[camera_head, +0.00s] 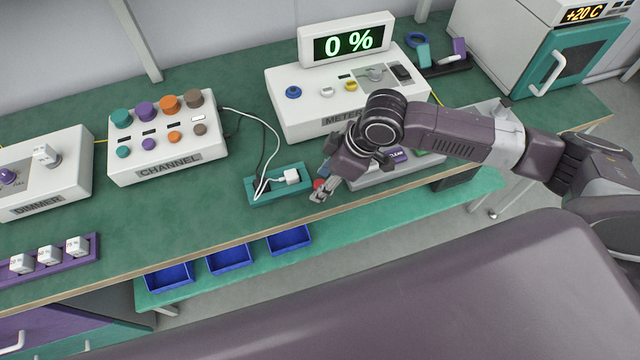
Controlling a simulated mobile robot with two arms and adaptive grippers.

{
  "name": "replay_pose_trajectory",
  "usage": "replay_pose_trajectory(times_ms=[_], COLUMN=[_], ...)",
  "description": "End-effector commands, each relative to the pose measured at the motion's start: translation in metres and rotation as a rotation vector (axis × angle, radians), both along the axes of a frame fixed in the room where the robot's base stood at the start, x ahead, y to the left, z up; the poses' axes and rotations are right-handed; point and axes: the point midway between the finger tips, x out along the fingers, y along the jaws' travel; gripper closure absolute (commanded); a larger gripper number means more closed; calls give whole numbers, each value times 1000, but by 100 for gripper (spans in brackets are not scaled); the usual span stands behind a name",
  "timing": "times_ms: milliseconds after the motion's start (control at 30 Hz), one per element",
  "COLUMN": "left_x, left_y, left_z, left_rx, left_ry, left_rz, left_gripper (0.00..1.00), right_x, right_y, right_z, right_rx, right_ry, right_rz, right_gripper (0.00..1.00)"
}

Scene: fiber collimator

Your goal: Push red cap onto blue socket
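A small red thing, probably the red cap (319,184), shows at the front of the bench, partly hidden by my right gripper. My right gripper (319,195) points down and left over the bench's front edge, right beside the red thing. Whether its fingers are closed on it cannot be made out. The blue socket (293,92) is a round blue fitting at the left of the white METER box (300,112), behind and left of my gripper. Nothing shows on top of it. My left gripper is out of view.
A teal tray (262,192) with a white plug and cable lies just left of my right gripper. The CHANNEL box (167,160) with coloured knobs stands further left. A grey device lies under my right forearm. The METER display (346,44) reads 0 %.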

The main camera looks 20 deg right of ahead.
Motion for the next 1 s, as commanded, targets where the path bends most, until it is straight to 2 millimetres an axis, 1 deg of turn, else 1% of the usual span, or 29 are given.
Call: replay_pose_trajectory(times_ms=[33, 200, 267, 567, 733, 867, 967, 1000], left_x=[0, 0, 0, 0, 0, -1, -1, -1], left_y=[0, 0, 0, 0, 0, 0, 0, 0], left_z=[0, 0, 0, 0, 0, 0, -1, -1], left_rx=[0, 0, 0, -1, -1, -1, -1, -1], left_ry=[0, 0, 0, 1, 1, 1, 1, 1], left_rz=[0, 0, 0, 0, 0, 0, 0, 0], left_gripper=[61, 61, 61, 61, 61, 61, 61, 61], right_x=[0, 0, 0, 0, 1, 1, 2, 2], right_y=[0, 0, 0, 0, 0, 0, 1, 0], right_z=[0, 0, 0, 1, 9, 27, 48, 59], right_rx=[0, 0, 0, 0, 2, 3, 2, 2], right_ry=[0, 0, 0, 0, -2, -5, -6, -8], right_rz=[0, 0, 0, 0, 0, 0, 1, 1], right_gripper=[64, 82, 88, 88, 88, 88, 88, 88])
